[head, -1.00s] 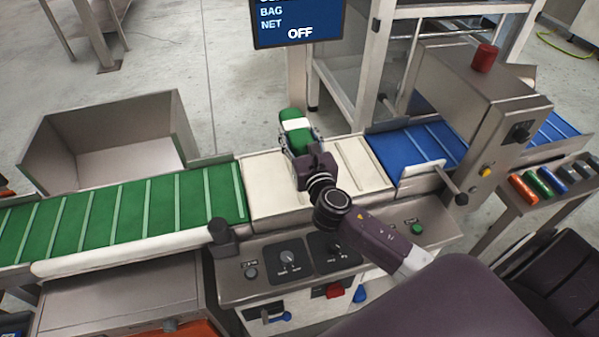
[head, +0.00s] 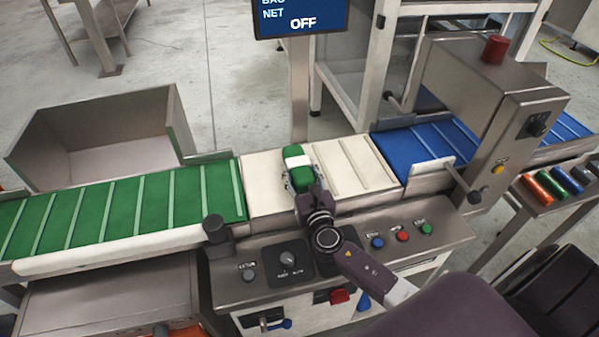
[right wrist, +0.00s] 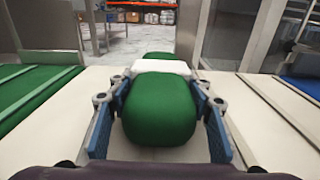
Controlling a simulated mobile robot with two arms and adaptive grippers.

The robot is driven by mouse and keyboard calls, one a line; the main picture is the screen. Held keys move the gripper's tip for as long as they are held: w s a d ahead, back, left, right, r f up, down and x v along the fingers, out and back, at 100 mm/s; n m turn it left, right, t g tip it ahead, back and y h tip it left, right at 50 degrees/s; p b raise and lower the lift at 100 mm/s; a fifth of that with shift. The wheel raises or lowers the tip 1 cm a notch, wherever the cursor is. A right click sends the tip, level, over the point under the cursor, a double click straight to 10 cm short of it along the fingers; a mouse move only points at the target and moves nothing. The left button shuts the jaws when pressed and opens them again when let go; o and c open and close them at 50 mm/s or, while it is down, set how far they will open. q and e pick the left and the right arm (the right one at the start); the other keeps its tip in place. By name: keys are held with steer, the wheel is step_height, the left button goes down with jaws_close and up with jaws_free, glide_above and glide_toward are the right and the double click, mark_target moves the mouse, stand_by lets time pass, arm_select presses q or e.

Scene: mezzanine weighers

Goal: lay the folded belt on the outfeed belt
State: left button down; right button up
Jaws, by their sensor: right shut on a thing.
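The folded belt (head: 298,170) is a green bundle with a white band around it. My right gripper (head: 302,180) is shut on it, over the cream middle belt (head: 265,195). In the right wrist view the folded belt (right wrist: 160,115) sits between the two blue-padded fingers (right wrist: 160,130). I cannot tell whether its underside touches the cream surface. A green slatted belt (head: 130,210) runs to the left and a blue slatted belt (head: 415,145) to the right. No label shows which is the outfeed belt. My left gripper is not in view.
A steel bin (head: 105,140) stands behind the green belt. A steel arch with a red top button (head: 494,48) spans the blue belt. A display reading OFF (head: 300,18) stands behind the middle belt. A dark post (head: 215,228) rises at the front edge.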

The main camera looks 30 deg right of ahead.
steer(key=shift+r, duration=0.15)
steer(key=shift+f, duration=0.2)
steer(key=o, duration=1.3)
steer(key=shift+o, duration=0.2)
steer(key=shift+r, duration=0.15)
